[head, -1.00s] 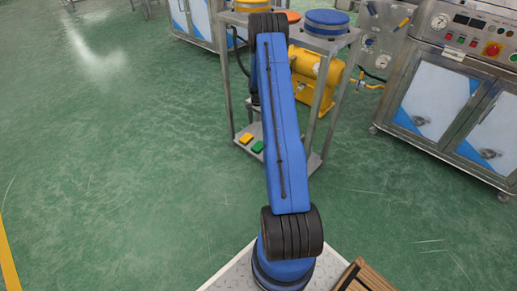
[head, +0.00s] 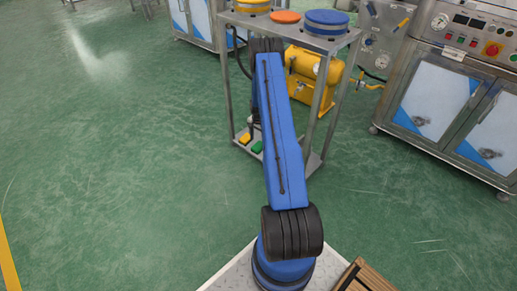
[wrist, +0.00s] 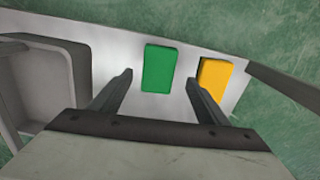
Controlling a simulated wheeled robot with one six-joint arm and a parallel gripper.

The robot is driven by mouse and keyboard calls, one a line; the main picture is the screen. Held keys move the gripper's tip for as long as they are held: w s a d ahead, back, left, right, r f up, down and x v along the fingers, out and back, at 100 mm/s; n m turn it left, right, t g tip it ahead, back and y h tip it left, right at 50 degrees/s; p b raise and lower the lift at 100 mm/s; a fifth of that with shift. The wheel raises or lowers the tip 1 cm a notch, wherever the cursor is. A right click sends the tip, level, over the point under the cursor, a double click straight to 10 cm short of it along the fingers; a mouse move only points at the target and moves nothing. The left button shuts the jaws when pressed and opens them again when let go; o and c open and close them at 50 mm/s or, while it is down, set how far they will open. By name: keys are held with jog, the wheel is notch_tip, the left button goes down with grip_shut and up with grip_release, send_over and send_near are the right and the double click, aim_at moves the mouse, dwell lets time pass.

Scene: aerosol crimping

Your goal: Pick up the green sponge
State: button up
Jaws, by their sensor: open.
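The green sponge (wrist: 159,69) lies on the lower shelf (wrist: 120,45) of a metal stand. In the wrist view it sits ahead of my gripper (wrist: 157,85), between the lines of its two fingers and nearer the middle than either. My gripper is open and empty, apart from the sponge. In the head view the green sponge (head: 257,147) shows at the shelf's left front edge, just left of my arm. My gripper is mostly hidden behind my arm in the head view.
A yellow sponge (wrist: 214,76) lies right of the green one, in line with the right finger. A grey tray (wrist: 40,85) stands at left on the shelf. A stand leg (wrist: 290,84) is at right. The stand's top (head: 290,33) holds round coloured items.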

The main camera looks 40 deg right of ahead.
aim_at(258, 145)
jog(key=shift+s+f, duration=0.15)
jog(key=shift+f, duration=2.45)
jog(key=c, duration=1.1)
